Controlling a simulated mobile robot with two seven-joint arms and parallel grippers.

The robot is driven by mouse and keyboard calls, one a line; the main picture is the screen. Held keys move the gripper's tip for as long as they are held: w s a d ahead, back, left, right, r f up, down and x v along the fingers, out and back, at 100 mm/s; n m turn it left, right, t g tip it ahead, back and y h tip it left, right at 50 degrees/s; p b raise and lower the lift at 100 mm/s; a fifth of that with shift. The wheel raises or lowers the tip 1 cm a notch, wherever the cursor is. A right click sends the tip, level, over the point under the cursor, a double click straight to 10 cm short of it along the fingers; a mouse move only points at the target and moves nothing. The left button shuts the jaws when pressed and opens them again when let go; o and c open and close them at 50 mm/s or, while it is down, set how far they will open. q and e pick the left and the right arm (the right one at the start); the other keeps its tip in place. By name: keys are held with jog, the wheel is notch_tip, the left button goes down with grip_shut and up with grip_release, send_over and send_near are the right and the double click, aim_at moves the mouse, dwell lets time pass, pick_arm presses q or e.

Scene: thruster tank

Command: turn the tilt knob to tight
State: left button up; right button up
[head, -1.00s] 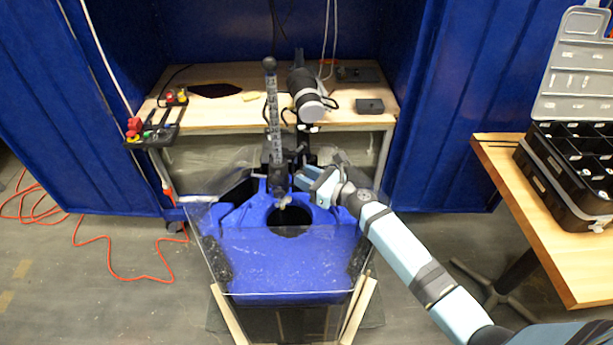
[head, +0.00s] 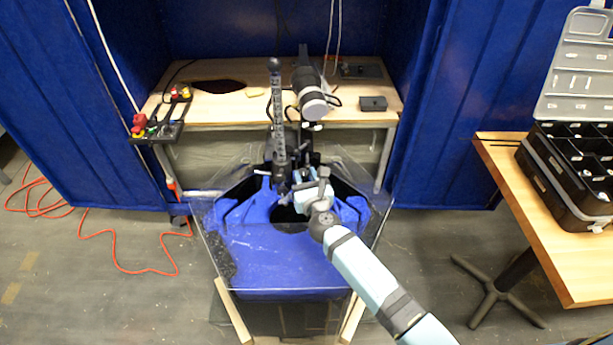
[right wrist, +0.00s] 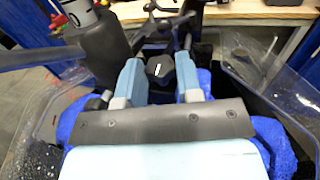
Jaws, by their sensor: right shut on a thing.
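The tilt knob (right wrist: 159,68) is a black knob with a white pointer line, seen in the right wrist view between the two light-blue fingers of my right gripper (right wrist: 158,78). The pointer line leans slightly to the right at its top. My right gripper is shut on the knob. In the head view my right gripper (head: 293,187) reaches in from the lower right to the motor mount, beside the foot of the upright marked shaft (head: 278,120). The knob cannot be made out there, behind the gripper. My left gripper is not in view.
The blue tank (head: 265,260) with clear walls lies under my right arm. A wooden workbench (head: 225,112) stands behind, with a red-buttoned switch panel (head: 155,132) at its left end. A side table (head: 545,230) holds a black open case (head: 565,180) at right.

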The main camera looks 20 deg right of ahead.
jog(key=shift+m+h, duration=0.3)
jog(key=shift+h, duration=0.1)
jog(key=o, duration=0.9)
jog(key=shift+o, duration=0.2)
jog(key=shift+a, duration=0.1)
jog(key=shift+s, duration=0.1)
